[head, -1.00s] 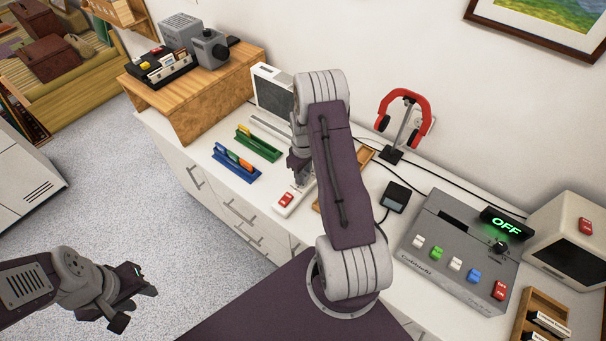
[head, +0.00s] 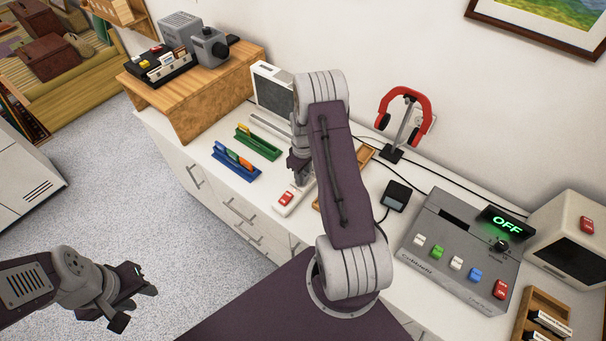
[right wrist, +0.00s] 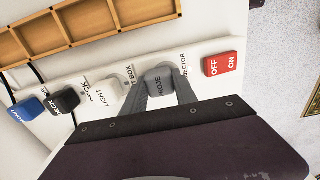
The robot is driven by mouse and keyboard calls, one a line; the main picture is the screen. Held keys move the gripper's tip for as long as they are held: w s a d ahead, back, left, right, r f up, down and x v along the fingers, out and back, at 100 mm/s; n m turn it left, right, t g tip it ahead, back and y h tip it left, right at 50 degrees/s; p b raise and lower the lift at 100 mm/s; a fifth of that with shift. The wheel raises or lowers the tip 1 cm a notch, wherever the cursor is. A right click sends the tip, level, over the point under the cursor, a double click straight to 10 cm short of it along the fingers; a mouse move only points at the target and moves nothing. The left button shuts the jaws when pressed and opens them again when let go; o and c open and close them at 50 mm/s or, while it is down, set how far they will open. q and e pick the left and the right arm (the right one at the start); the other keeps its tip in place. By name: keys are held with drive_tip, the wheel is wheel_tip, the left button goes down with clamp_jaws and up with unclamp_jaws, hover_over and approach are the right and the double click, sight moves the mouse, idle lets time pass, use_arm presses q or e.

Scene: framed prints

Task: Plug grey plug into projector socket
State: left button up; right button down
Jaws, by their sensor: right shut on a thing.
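The grey plug (right wrist: 160,79) is between the fingers of my right gripper (right wrist: 160,92), which is shut on it. In the right wrist view the plug is over the white power strip (right wrist: 198,64), at the place with the partly covered PROJECTOR lettering, beside the red OFF/ON switch (right wrist: 224,64). Its underside is hidden, so I cannot tell whether it is seated in the socket. In the head view the strip (head: 283,209) shows beside my right arm, which hides the plug. My left gripper (head: 136,303) is open and empty above the floor at lower left.
White (right wrist: 105,97), black (right wrist: 64,101) and blue (right wrist: 31,107) plugs stand along the strip left of the grey plug. A wooden tray (right wrist: 75,24) lies behind it. A green tray (head: 258,144), a blue tray (head: 237,160) and a grey console (head: 455,250) are on the counter.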

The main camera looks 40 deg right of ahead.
drive_tip(key=shift+f, duration=0.15)
drive_tip(key=c, duration=0.9)
unclamp_jaws()
wheel_tip(320, 180, up, 9)
drive_tip(key=shift+r+b, duration=0.1)
drive_tip(key=shift+b, duration=0.35)
